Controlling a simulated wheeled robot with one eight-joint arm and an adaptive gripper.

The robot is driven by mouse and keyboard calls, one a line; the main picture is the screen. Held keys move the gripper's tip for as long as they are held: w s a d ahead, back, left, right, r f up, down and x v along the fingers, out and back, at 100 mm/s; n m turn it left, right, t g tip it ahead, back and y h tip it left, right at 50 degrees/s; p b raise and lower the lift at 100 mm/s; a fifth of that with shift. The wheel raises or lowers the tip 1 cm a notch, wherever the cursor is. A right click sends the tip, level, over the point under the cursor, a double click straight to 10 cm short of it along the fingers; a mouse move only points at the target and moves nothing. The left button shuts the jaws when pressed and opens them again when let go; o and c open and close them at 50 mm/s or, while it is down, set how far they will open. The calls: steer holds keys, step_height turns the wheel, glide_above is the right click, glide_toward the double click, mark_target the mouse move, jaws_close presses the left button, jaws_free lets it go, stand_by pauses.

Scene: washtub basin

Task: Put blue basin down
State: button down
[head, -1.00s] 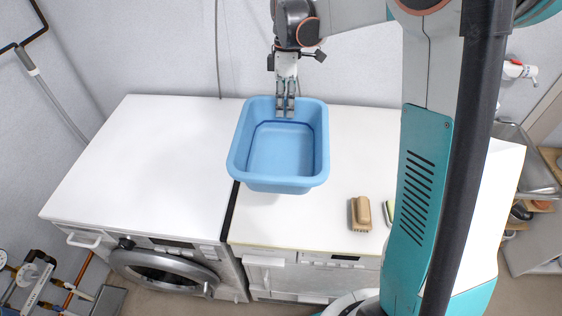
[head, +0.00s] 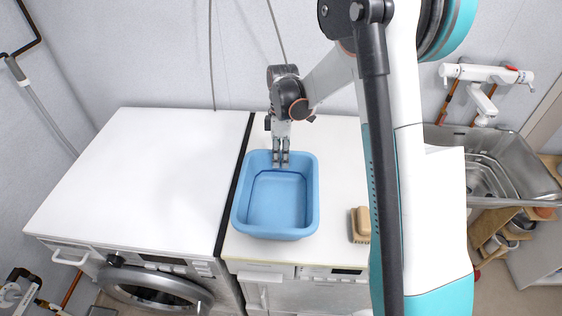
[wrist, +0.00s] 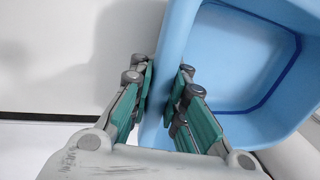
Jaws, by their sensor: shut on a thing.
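The blue basin (head: 275,232) is upright and empty over the right-hand white counter in the head view. My gripper (head: 280,160) is at its back rim, with the jaws pointing down. In the wrist view my gripper (wrist: 162,90) is shut on the wall of the blue basin (wrist: 228,55), one finger inside and one outside. The green finger pads lie along both sides of the wall. I cannot tell whether the basin's underside touches the counter.
A wooden brush (head: 361,225) lies on the counter right of the basin. A second white top (head: 140,165) over a washing machine (head: 155,288) is clear on the left, past a dark gap. A metal sink (head: 490,170) with a wall tap (head: 485,75) is at the right.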

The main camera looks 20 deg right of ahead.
steer(key=shift+f, duration=0.35)
steer(key=shift+f, duration=0.2)
steer(key=c, duration=1.6)
jaws_free()
steer(key=shift+r, duration=0.1)
